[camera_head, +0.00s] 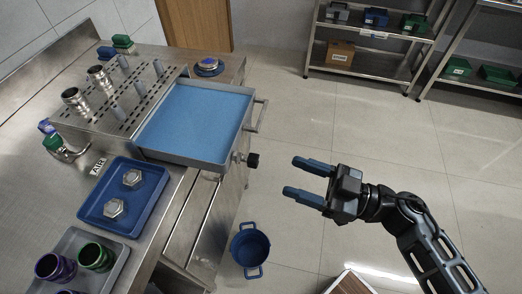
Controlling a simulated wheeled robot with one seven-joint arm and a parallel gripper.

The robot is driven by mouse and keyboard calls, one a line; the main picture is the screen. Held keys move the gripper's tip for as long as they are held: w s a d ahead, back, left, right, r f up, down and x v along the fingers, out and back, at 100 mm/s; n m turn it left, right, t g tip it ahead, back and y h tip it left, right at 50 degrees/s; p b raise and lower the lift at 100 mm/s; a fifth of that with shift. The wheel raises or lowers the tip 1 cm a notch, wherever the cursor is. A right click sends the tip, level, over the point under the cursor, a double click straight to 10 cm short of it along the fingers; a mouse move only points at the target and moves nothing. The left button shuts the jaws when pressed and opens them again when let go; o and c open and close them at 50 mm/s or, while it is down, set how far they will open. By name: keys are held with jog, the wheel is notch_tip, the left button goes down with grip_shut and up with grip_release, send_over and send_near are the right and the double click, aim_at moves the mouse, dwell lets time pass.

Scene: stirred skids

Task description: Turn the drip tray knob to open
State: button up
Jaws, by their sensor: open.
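The drip tray (196,122) is a shallow metal tray with a blue inside, sticking out of the steel bench. A black drip tray knob (252,160) sits on a short metal fitting at its near right corner. A metal bar handle (261,116) is on the tray's right side. My gripper (302,178) is open and empty, with two blue-tipped fingers pointing left toward the knob. It is apart from the knob, to its right. Whether the knob is in an open or closed position, I cannot tell.
A blue bucket (250,248) stands on the floor below the knob. A blue tray (97,218) with two hex nuts lies on the bench. Shelves (362,58) stand at the back. A brown-topped object (350,284) is at the bottom edge. Floor around my gripper is clear.

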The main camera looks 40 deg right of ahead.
aim_at(258, 160)
jog(key=w+a, duration=0.1)
jog(key=w, duration=0.2)
jog(key=w+f+g+p, duration=0.1)
jog(key=w, duration=0.2)
jog(key=w+a+g, duration=0.1)
jog(key=w, duration=0.2)
jog(key=shift+w+a+f+y+p, duration=0.15)
jog(key=shift+a+f+y+p, duration=0.15)
jog(key=shift+f, duration=0.05)
jog(key=c, duration=1.1)
